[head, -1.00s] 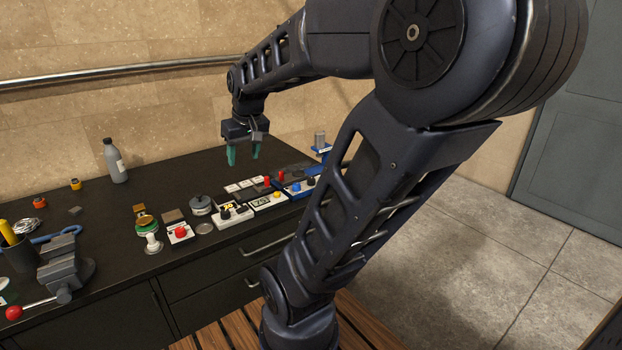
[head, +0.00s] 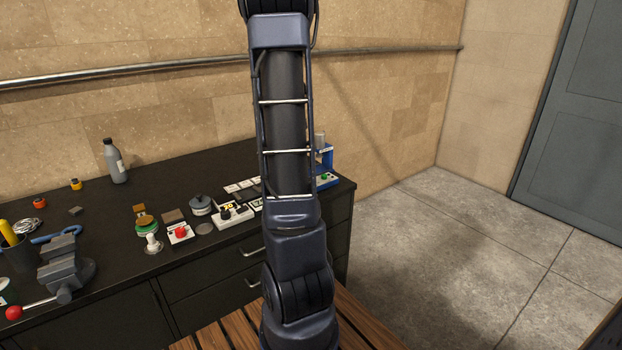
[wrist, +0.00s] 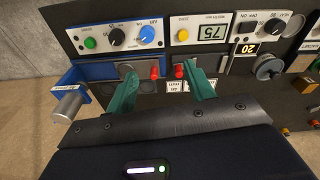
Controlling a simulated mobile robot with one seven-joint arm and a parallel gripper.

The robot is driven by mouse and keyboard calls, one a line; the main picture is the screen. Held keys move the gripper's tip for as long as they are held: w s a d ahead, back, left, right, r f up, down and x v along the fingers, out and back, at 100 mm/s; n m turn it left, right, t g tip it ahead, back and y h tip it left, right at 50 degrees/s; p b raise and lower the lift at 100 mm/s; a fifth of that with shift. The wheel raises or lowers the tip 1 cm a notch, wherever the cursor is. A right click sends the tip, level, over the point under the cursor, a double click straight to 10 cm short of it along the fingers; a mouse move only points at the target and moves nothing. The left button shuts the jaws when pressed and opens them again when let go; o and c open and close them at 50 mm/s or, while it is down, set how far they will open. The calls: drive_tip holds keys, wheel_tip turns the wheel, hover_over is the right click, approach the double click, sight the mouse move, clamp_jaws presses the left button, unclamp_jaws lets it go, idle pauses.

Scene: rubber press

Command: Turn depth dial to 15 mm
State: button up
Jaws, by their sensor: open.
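In the wrist view, a blue-and-white panel (wrist: 122,40) with a green button, a black dial (wrist: 116,37) and a blue dial (wrist: 147,35) lies at the upper left. Their lettering is too small to read, so I cannot tell which dial is the depth dial. Two red-tipped levers (wrist: 154,72) (wrist: 179,71) show between the fingers; I see no contact. In the head view my arm hides the gripper and most panels.
A black dial (wrist: 276,24) and a yellow 20 display (wrist: 244,48) are at the wrist view's right. A blue frame with a metal cylinder (wrist: 68,104) stands left. In the head view, a bottle (head: 115,161), a vise (head: 62,268) and a red-button box (head: 180,233) occupy the bench.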

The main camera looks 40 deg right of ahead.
drive_tip(key=w+d+f+g, duration=0.1)
drive_tip(key=d+f, duration=0.5)
drive_tip(key=d, duration=0.4)
drive_tip(key=f, duration=1.1)
drive_tip(key=shift+w+d, duration=0.2)
drive_tip(key=shift+d, duration=0.05)
drive_tip(key=c, duration=1)
drive_tip(key=shift+o, duration=0.2)
